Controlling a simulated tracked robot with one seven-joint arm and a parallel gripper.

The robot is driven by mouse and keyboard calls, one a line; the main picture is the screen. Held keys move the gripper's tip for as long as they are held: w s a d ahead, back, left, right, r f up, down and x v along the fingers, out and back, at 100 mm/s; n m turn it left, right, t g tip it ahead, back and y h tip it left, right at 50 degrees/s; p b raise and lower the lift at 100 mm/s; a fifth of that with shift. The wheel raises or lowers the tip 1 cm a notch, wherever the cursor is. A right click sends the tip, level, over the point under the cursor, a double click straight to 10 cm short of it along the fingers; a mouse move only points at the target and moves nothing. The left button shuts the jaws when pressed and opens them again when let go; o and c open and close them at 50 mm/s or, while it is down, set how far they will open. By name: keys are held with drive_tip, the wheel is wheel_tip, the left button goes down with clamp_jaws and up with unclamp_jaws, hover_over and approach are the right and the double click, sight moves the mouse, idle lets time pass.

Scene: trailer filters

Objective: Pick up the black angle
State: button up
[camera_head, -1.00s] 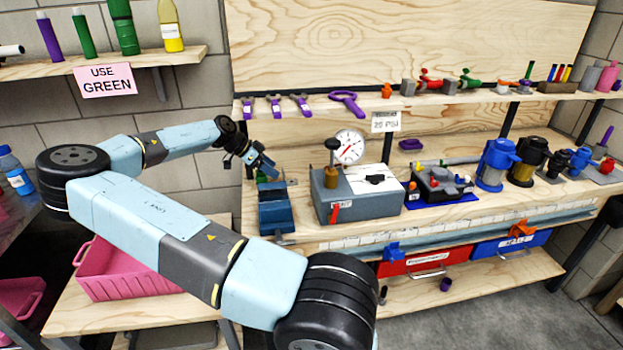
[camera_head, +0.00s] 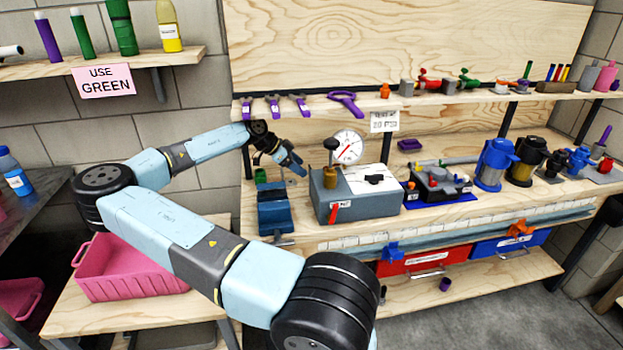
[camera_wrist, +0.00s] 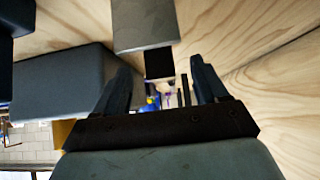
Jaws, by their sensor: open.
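My gripper (camera_head: 296,166) is above the workbench, behind the blue vise (camera_head: 274,212) and left of the gauge on the grey box. In the wrist view my gripper (camera_wrist: 160,72) has its two dark fingers spread apart with nothing held between them. A small black piece (camera_wrist: 158,62) shows between the fingertips there, at the end of a grey block (camera_wrist: 145,24). I cannot tell whether this piece is the black angle, or how far it is from the fingers. No black angle can be made out clearly in the head view.
The grey box (camera_head: 360,205) with the dial gauge (camera_head: 347,147) stands close right of my gripper. A shelf (camera_head: 440,98) with tools runs above. A pink crate (camera_head: 130,275) stands lower left. In the wrist view a large dark grey block (camera_wrist: 60,85) is beside the left finger.

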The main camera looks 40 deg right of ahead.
drive_tip(key=shift+s+d, duration=0.45)
drive_tip(key=shift+d, duration=0.3)
drive_tip(key=x, duration=0.4)
drive_tip(key=shift+s+d+f, duration=0.1)
drive_tip(key=shift+s+d, duration=0.05)
drive_tip(key=shift+d+f, duration=0.25)
drive_tip(key=shift+f, duration=0.05)
drive_tip(key=shift+c, duration=0.4)
drive_tip(key=c, duration=1)
drive_tip(key=shift+r, duration=0.15)
drive_tip(key=shift+r, duration=0.7)
drive_tip(key=shift+a+f+g+h, duration=0.15)
drive_tip(key=shift+g+h, duration=0.45)
drive_tip(key=shift+h, duration=0.4)
